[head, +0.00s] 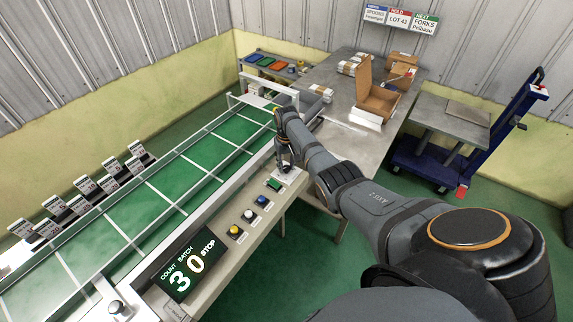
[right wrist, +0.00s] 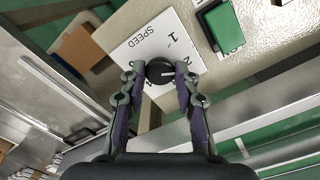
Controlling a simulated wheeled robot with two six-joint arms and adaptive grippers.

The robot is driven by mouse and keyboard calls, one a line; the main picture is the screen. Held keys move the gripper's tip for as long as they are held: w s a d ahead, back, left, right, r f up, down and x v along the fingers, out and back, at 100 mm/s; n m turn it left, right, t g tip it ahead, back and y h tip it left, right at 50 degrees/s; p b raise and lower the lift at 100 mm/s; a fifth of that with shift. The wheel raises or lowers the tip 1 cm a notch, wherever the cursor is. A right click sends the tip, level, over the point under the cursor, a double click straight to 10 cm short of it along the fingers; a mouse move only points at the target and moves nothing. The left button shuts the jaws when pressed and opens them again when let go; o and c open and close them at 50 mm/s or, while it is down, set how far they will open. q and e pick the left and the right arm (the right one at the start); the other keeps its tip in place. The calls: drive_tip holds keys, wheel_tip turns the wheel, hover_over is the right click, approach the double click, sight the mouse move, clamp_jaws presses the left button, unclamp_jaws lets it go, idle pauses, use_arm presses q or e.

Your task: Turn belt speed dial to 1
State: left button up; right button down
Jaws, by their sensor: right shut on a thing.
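The black belt speed dial (right wrist: 158,71) sits on a white plate (right wrist: 150,42) marked SPEED, with a 1 and part of a 2 readable beside it. A pale pointer line on the dial faces right in the right wrist view; which number it meets is hard to tell. My right gripper (right wrist: 160,84) is shut on the dial, one finger on each side. In the head view my right gripper (head: 285,166) reaches down to the far end of the control panel and hides most of the dial. My left gripper is not in view.
A green button (head: 274,185) is beside the dial plate, with blue, white and yellow buttons along the panel. A display (head: 188,262) reads COUNT 3, BATCH 0, STOP. The green conveyor belt (head: 180,180) runs alongside. A cardboard box (head: 378,100) stands on the table behind.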

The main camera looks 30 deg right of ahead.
sight(286, 168)
drive_tip(key=n+p, duration=0.1)
drive_tip(key=n, duration=1)
drive_tip(key=shift+n, duration=0.4)
idle(0.4)
drive_tip(key=c, duration=1)
unclamp_jaws()
drive_tip(key=shift+r, duration=0.1)
wheel_tip(286, 168, up, 12)
drive_tip(key=shift+f, duration=0.1)
